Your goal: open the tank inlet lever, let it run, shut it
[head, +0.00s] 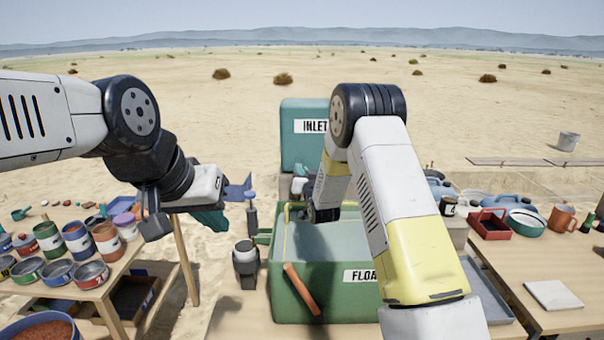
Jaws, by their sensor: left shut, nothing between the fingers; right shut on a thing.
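A green tank labelled INLET (301,150) stands at the back centre. A green open tank labelled FLOAT (288,306) stands in front of it, with a pale grey-green surface inside. An orange bar (302,288) leans at its front left wall. My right arm reaches over the FLOAT tank. My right gripper (303,182) is shut at the base of the INLET tank, partly behind my arm; the inlet lever in its grasp is not clearly visible. My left gripper (182,220) is shut and empty above the left table's right edge.
The left table (120,280) holds several open tins and jars. A dark canister (246,262) stands left of the FLOAT tank. The right table (560,318) holds a red tray (489,224), an orange mug (561,218) and a white tile (553,295).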

